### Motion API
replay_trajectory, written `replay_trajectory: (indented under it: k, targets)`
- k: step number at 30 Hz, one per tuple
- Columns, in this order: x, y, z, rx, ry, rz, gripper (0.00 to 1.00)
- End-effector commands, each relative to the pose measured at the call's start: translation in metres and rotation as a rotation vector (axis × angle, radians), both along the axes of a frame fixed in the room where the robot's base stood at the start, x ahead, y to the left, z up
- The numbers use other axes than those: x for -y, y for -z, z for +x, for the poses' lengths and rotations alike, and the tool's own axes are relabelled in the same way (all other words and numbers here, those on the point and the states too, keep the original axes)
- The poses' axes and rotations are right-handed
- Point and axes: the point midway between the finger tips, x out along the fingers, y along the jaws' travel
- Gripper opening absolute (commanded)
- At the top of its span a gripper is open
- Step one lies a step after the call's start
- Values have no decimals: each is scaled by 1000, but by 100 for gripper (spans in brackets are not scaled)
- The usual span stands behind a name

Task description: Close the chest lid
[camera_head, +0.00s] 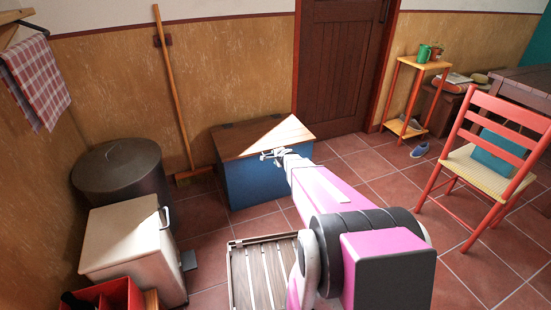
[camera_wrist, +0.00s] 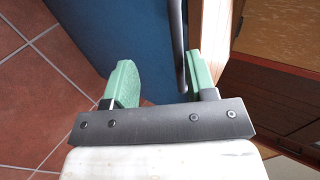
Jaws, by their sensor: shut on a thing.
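The chest (camera_head: 240,186) has a blue body and a brown wooden lid (camera_head: 250,135), and it stands against the back wall. The lid looks low over the body; I cannot tell whether a narrow gap is left under it. My gripper (camera_head: 273,155) is at the chest's front upper edge. In the wrist view my gripper's green fingers (camera_wrist: 162,82) stand on either side of a dark curved handle (camera_wrist: 180,45), close to the right finger. The blue front (camera_wrist: 120,35) also shows there, beside the wooden lid edge (camera_wrist: 195,25). My arm hides the chest's right part.
A dark round bin (camera_head: 120,170) and a cream pedal bin (camera_head: 130,240) stand left of the chest. A broom (camera_head: 175,90) leans on the wall behind. A slatted wooden piece (camera_head: 262,272) lies in front. A red chair (camera_head: 490,160) stands right, with open tiled floor between.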

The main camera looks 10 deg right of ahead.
Motion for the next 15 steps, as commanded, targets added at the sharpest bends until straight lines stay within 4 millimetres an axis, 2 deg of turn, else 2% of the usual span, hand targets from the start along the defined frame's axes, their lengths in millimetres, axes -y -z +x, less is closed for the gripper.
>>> replay_trajectory:
  k: [1, 9, 15]
  targets:
    - [1, -6, -16, -3, -4, -3, 36]
    - [9, -36, -56, -1, -1, 0, 36]
    - [14, -49, -75, 0, 0, 0, 36]
